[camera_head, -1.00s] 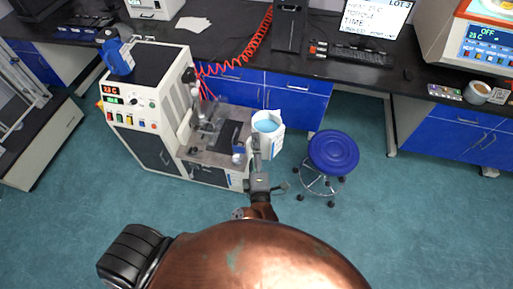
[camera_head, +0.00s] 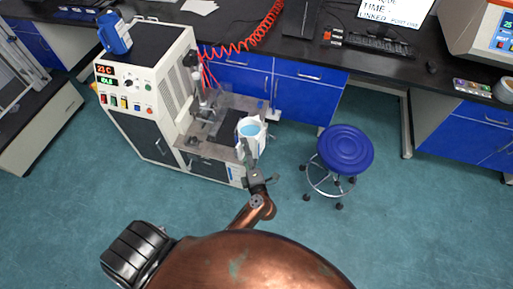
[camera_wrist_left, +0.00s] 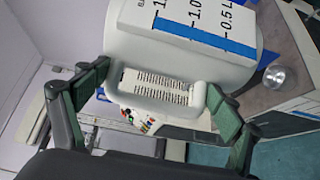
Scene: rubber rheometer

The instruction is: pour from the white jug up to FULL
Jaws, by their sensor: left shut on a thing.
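The white jug (camera_head: 250,143) has blue liquid at its open mouth in the head view. It is held roughly upright in front of the right end of the machine's worktop (camera_head: 205,152). My left gripper (camera_head: 246,160) is shut on its handle. In the left wrist view, the handle (camera_wrist_left: 157,95) sits between the fingers of my left gripper (camera_wrist_left: 157,98), and the jug body (camera_wrist_left: 205,60) shows a litre scale and a blue strip. A FULL mark cannot be made out. My right gripper is not in view.
A white machine (camera_head: 151,80) with lit displays carries a blue jug (camera_head: 114,34) on top. A blue stool (camera_head: 345,148) stands right of the white jug. Open floor (camera_head: 425,215) lies at front right.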

